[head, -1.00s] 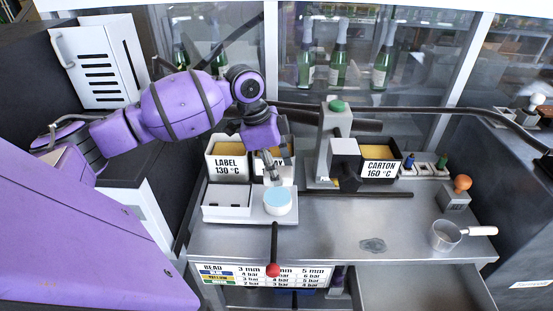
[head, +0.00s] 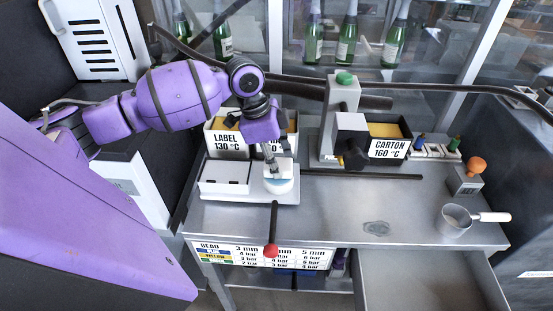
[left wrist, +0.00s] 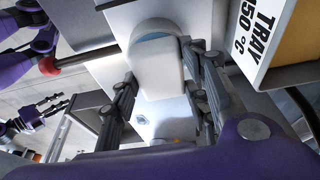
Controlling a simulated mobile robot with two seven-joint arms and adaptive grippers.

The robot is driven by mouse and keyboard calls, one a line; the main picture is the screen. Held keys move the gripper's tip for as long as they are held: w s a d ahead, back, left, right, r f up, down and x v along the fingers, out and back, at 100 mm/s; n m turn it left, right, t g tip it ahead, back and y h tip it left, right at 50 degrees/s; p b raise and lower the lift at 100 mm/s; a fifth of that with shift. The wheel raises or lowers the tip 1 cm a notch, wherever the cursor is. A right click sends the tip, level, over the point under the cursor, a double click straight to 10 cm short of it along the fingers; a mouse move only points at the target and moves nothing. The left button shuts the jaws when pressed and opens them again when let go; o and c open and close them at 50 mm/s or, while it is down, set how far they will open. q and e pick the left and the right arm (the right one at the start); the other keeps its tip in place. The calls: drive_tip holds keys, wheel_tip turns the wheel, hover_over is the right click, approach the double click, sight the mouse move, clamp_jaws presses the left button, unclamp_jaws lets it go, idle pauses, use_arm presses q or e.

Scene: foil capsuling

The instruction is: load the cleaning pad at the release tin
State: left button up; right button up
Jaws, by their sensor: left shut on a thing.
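The release tin (head: 279,188), round and white with a pale blue top, stands on a light plate at the front of the heater unit. My left gripper (head: 275,164) is right over it, pointing down. It is shut on the white cleaning pad (left wrist: 156,75), which sits between its fingers in the left wrist view. The pad's far end overlaps the tin's blue top (left wrist: 155,38); whether they touch I cannot tell. The pad hides part of the tin. My right gripper (left wrist: 55,104) shows small at the left of the left wrist view, its fingers apart and empty.
A white box (head: 224,178) stands just left of the tin, and labelled bins (head: 226,140) stand behind. A lever with a red knob (head: 271,251) sticks out in front. The CARTON bin (head: 390,148) and a metal pan (head: 457,218) are to the right.

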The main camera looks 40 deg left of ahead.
drive_tip(key=shift+s+a+f, duration=0.1)
drive_tip(key=shift+s+a, duration=0.05)
drive_tip(key=shift+a, duration=0.05)
use_arm(q)
drive_tip(key=shift+f, duration=0.55)
use_arm(e)
drive_tip(key=shift+s+d+f, duration=0.1)
idle(0.4)
use_arm(q)
drive_tip(key=shift+s+f, duration=0.1)
drive_tip(key=shift+f, duration=0.05)
use_arm(e)
drive_tip(key=shift+w+r, duration=0.35)
drive_tip(key=shift+r, duration=0.1)
idle(2.1)
use_arm(q)
drive_tip(key=shift+r+p, duration=2.05)
drive_tip(key=shift+r, duration=1.7)
drive_tip(key=shift+f, duration=0.15)
use_arm(e)
drive_tip(key=w+r+t, duration=0.1)
drive_tip(key=w+r, duration=0.4)
drive_tip(key=r, duration=0.2)
drive_tip(key=shift+w+t, duration=0.2)
drive_tip(key=shift+t, duration=0.1)
drive_tip(key=shift+f, duration=0.1)
